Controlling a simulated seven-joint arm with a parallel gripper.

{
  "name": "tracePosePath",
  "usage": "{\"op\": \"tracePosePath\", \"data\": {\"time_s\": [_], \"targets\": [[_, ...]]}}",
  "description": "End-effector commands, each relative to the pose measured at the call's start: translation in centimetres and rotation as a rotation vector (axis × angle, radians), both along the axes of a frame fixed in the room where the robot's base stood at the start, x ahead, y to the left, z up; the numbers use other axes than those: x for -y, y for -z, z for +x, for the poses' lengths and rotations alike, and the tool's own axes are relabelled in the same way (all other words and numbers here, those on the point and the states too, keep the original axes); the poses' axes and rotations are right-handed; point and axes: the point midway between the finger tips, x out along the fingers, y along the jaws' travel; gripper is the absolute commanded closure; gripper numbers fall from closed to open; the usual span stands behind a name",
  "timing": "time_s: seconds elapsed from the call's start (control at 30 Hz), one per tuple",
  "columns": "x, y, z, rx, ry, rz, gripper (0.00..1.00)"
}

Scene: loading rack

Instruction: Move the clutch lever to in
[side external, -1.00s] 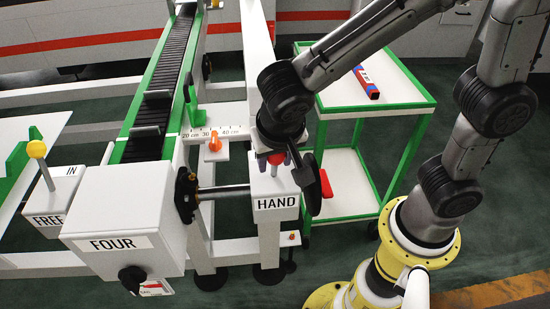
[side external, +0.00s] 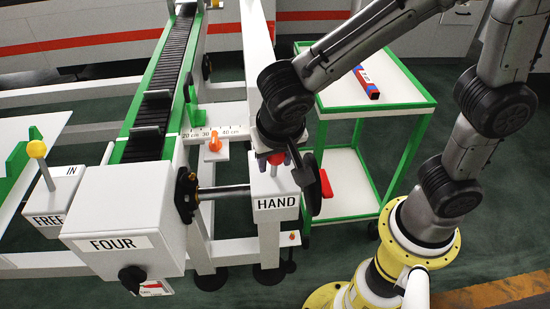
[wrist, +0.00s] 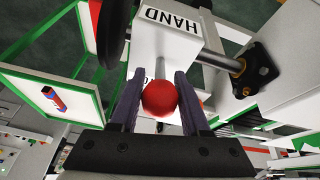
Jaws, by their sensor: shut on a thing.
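The yellow-knobbed lever (side external: 38,155) stands tilted on a white box (side external: 62,195) at the left, marked FREE at the front and IN behind; I cannot tell which setting it is at. My gripper (side external: 278,161) is far to its right, above the white box marked HAND (side external: 275,203). In the wrist view, its two dark purple fingers (wrist: 159,76) are shut on a red ball knob (wrist: 160,98), one on each side. The knob tops a grey stem rising from the HAND box. The yellow-knobbed lever is not visible in the wrist view.
The white box marked FOUR (side external: 125,225), with a black knob, stands between the two lever boxes. A dark shaft with a black flange (side external: 186,195) runs towards the HAND box. Behind are a conveyor (side external: 165,80) and an orange slider (side external: 215,143). A green-edged cart (side external: 395,92) stands at right.

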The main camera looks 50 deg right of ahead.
Motion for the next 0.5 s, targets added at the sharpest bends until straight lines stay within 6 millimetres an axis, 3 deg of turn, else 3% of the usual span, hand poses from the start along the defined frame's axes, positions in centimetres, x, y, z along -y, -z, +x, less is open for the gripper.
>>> {"op": "tracePosePath", "data": {"time_s": [0.5], "targets": [[1.3, -0.6, 1.3, -0.137, 0.011, 0.148, 1.00]]}}
